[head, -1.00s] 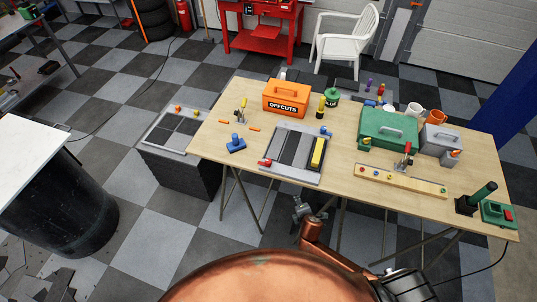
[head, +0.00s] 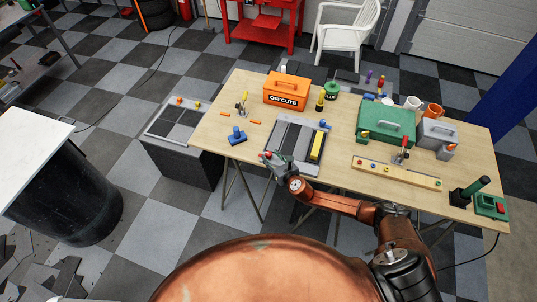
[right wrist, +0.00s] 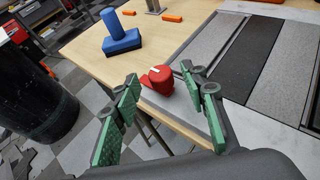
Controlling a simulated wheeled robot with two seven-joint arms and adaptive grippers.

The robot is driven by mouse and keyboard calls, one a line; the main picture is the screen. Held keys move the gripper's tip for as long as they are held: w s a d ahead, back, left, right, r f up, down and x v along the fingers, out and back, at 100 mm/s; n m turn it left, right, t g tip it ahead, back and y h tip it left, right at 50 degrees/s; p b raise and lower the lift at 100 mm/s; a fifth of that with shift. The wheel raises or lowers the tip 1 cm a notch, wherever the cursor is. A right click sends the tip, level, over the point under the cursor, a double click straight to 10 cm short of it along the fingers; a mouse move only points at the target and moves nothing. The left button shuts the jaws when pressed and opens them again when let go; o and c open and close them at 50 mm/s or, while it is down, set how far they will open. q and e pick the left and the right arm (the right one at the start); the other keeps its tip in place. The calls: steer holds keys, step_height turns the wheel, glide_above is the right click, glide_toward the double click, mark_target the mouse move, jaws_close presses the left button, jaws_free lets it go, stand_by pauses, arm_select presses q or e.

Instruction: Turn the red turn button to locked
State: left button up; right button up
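The red turn button (right wrist: 161,80) sits on the near left corner of a grey framed panel (right wrist: 262,108) on the table. A pale mark shows on its top, and its setting cannot be read. My right gripper (head: 276,161) is at the table's near edge by that corner and partly covers the button in the head view. In the right wrist view its green fingers (right wrist: 159,84) are open and empty. The button shows in the gap between them, just ahead of the fingertips; contact cannot be made out. My left gripper is not in view.
A blue block with a post (head: 237,135) stands left of the panel. A yellow bar (head: 317,146) lies on the panel's right side. The orange box (head: 286,90), the green case (head: 386,124) and a wooden strip with knobs (head: 397,173) are around it.

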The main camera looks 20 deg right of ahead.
mark_target(269, 154)
steer(key=shift+b+x, duration=0.3)
steer(key=shift+x, duration=1.45)
steer(key=shift+c, duration=0.7)
jaws_close()
